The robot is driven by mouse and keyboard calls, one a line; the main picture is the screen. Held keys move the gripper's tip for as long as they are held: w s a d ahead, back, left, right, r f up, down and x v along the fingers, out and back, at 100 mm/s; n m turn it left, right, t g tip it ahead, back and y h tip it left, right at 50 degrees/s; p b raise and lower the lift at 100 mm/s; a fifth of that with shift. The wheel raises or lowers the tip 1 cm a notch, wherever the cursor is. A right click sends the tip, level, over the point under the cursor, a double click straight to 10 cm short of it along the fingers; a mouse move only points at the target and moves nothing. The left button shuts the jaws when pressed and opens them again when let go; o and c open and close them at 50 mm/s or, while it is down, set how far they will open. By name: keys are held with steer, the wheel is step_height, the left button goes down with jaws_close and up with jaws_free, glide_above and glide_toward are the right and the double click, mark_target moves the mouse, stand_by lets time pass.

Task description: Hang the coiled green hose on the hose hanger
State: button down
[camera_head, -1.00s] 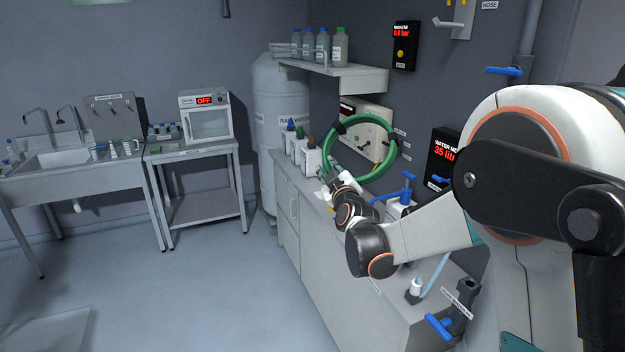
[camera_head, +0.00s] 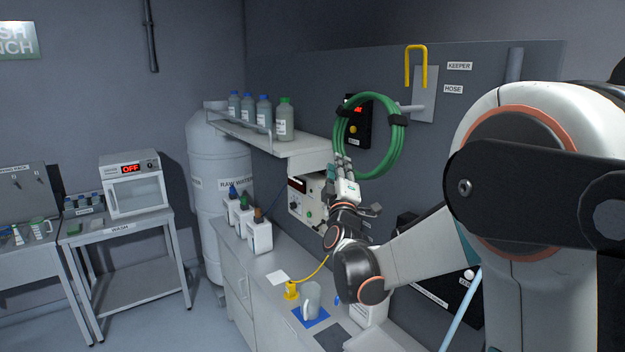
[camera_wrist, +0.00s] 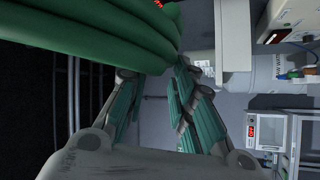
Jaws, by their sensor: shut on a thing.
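The coiled green hose (camera_head: 388,159) is an upright ring with black straps, raised at the wall in the head view. My gripper (camera_head: 343,168) is shut on its lower left side. In the wrist view the hose (camera_wrist: 100,35) fills the upper left, against my gripper's green-padded fingers (camera_wrist: 160,75). The hose hanger (camera_head: 425,97) is a grey plate with a short grey peg, right of the coil and beside the HOSE label (camera_head: 453,89). A yellow keeper hook (camera_head: 416,62) stands above the peg. The coil's right edge overlaps the peg's tip; I cannot tell whether the peg is inside the ring.
A shelf with several bottles (camera_head: 285,125) is left of the coil. A display box (camera_head: 358,125) is on the wall behind it. The bench below holds white-bodied bottles (camera_head: 259,237), a jug (camera_head: 311,298) and a yellow fitting (camera_head: 291,290).

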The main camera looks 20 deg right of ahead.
steer(key=shift+w+d+r, duration=0.25)
steer(key=shift+d+r, duration=0.15)
steer(key=shift+r, duration=0.1)
steer(key=shift+d, duration=0.25)
steer(key=shift+w+d+f, duration=0.1)
steer(key=shift+w+d, duration=0.15)
steer(key=shift+d, duration=0.4)
steer(key=w+d+f, duration=0.3)
steer(key=w+d, duration=0.1)
steer(key=d, duration=0.7)
steer(key=shift+d, duration=0.25)
stand_by(0.6)
steer(key=shift+f+b, duration=0.1)
steer(key=shift+b, duration=0.25)
